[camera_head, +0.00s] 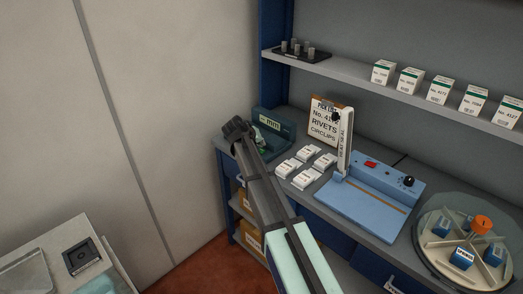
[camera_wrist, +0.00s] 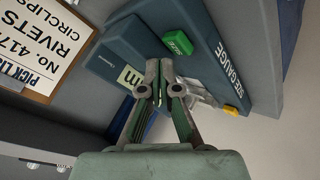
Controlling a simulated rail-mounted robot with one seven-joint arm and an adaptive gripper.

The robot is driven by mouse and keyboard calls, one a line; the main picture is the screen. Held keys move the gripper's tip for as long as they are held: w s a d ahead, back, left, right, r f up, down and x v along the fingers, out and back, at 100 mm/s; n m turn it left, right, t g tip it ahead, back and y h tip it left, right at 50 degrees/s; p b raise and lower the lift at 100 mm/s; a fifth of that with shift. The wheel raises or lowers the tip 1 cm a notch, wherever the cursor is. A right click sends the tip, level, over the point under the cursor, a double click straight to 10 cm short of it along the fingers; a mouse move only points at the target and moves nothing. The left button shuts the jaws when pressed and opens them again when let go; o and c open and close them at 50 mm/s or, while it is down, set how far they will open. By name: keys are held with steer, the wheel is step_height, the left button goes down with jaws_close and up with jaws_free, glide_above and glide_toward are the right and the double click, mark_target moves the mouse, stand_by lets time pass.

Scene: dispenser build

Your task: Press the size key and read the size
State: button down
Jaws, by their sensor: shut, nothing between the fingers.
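The size gauge (camera_wrist: 216,62) is a dark teal device lettered "GAUGE" along its side; in the head view it (camera_head: 272,137) stands at the left end of the bench. Its raised green key (camera_wrist: 178,42) lies just beyond my fingertips in the wrist view, with a visible gap in the picture; contact cannot be confirmed. The pale display (camera_wrist: 130,77) is partly covered by my gripper (camera_wrist: 160,72); only an "m" shows there. In the head view the display (camera_head: 270,124) shows "mm", with no readable number. My gripper (camera_head: 238,128) is shut and empty, over the gauge's left side.
Several white packets (camera_head: 304,154), a blue heat sealer (camera_head: 370,196) with a raised arm, and a round carousel (camera_head: 432,246) stand to the right. Small boxes (camera_head: 411,80) line the shelf above.

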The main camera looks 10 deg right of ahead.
mark_target(260, 150)
steer(key=shift+r, duration=0.1)
steer(key=shift+r+p, duration=0.95)
steer(key=shift+r, duration=1.45)
steer(key=shift+r, duration=0.1)
